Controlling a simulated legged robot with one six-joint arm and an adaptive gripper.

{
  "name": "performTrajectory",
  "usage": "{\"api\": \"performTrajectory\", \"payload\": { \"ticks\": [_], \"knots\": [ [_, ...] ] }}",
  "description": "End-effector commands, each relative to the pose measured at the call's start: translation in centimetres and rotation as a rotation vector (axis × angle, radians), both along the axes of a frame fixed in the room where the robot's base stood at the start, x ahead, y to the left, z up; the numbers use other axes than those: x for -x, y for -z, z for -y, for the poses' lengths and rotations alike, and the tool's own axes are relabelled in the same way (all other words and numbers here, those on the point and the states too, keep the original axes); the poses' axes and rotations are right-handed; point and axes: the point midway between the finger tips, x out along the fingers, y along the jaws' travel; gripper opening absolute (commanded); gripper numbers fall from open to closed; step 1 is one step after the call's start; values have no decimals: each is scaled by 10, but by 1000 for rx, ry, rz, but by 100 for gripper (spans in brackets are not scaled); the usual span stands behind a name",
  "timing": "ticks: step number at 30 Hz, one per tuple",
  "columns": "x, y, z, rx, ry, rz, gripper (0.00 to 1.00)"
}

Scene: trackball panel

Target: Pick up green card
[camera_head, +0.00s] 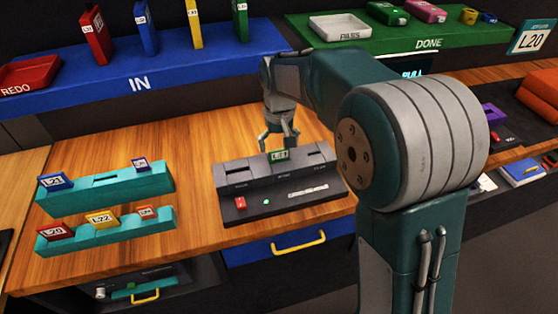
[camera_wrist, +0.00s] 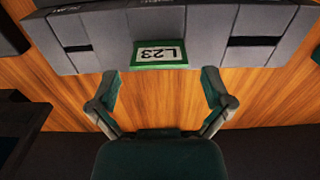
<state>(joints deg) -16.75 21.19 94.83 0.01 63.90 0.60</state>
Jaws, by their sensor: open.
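The green card (camera_head: 279,155) is a small green-framed label standing in the middle slot of the grey slotted panel (camera_head: 235,172). In the wrist view the green card (camera_wrist: 160,53) reads L23 upside down, ahead of my fingertips. My gripper (camera_head: 279,138) is open just above and behind the card in the head view. In the wrist view my gripper (camera_wrist: 160,85) has its two fingers spread wide, with wood showing between them. The fingers look apart from the card. The card's lower part is hidden in the slot.
Two teal racks (camera_head: 158,182) with several coloured cards stand on the wooden bench (camera_head: 110,260) at left. A blue IN shelf (camera_head: 180,77) and a green DONE shelf (camera_head: 460,38) lie behind. A blue drawer with a yellow handle (camera_head: 299,243) is below the panel.

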Motion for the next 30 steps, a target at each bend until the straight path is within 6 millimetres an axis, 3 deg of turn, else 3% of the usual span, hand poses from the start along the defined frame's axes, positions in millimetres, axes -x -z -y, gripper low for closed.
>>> {"api": "performTrajectory", "payload": {
  "ticks": [7, 16, 18, 21, 25, 26, 30],
  "knots": [
    [1, 37, 0, 1, 0, -3, 100],
    [1, 41, 0, 0, 0, -1, 100],
    [0, 41, 0, 0, 0, -1, 69],
    [0, 41, 0, 0, 0, -1, 33],
    [0, 41, 0, 1, 0, -2, 32],
    [0, 41, 0, 1, 0, -2, 25],
    [0, 42, 0, 1, 0, -2, 25]
  ]
}}
